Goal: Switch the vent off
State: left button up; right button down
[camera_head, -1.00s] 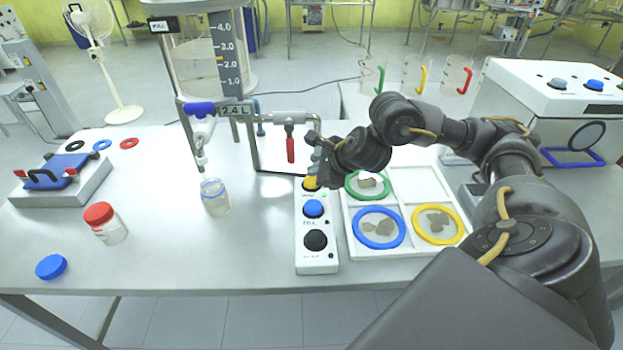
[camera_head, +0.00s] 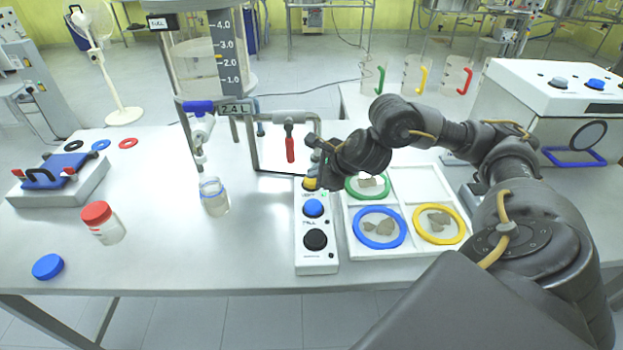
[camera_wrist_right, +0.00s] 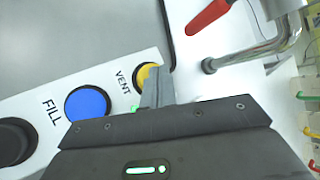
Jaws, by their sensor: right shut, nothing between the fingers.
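The white control box (camera_head: 316,267) stands on the table with a yellow VENT knob (camera_head: 310,184), a blue FILL knob (camera_head: 313,208) and a black knob (camera_head: 316,239) in a row. In the right wrist view, the yellow VENT knob (camera_wrist_right: 146,76) is partly hidden behind my right fingers, and a small green light (camera_wrist_right: 135,108) is lit by its label. My right gripper (camera_wrist_right: 158,88) is shut and empty, with its fingertips at the VENT knob; whether they touch is unclear. In the head view the right gripper (camera_head: 317,174) is over the box's far end. My left gripper is not in view.
A glass vessel (camera_head: 205,70) marked 2.4 L stands behind the box, with a red-handled valve (camera_head: 290,148) on its pipe. A white tray (camera_head: 400,249) with colored rings lies right of the box. A small jar (camera_head: 214,198) stands left; the table between is clear.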

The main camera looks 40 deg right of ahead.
jog(key=shift+f, duration=0.15)
jog(key=shift+r+p, duration=0.3)
jog(key=shift+r, duration=0.3)
notch_tip(320, 180, up, 6)
jog(key=p, duration=0.5)
dwell(0.6)
